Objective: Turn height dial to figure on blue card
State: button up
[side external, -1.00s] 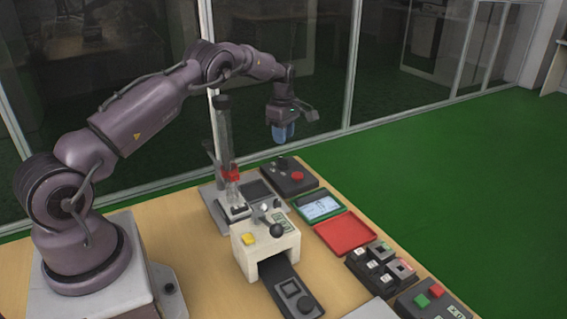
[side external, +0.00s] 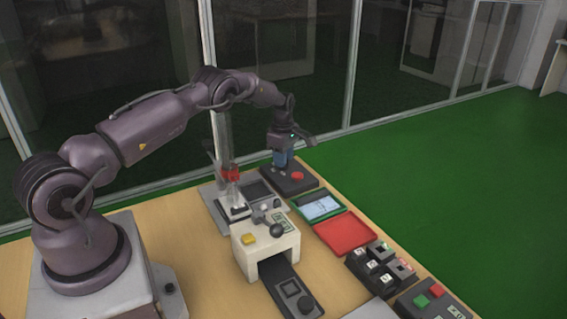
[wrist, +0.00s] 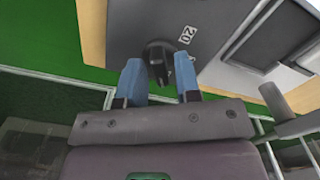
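The black dial (wrist: 158,58) sits on a dark grey box (wrist: 130,25), beside a white label reading 20. In the wrist view my gripper (wrist: 158,75) is open, with one blue finger on each side of the dial. A small gap seems to show at each side; contact cannot be told. In the side view my gripper (side external: 281,160) is down at the dark box (side external: 283,187), hiding the dial. A pale blue panel in a green frame (side external: 319,207) lies in front of the box; its figure is too small to read.
A red button (side external: 297,176) is on the same box, close right of my gripper. A clear column with a red clamp (side external: 230,174) stands to the left. A red tray (side external: 345,234), a white housing (side external: 262,245) and switch boxes (side external: 380,265) are nearer the camera.

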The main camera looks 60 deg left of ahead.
grip_shut()
jog(key=n, duration=1.2)
grip_release()
jog(key=shift+r, duration=2.25)
jog(key=shift+r, duration=0.1)
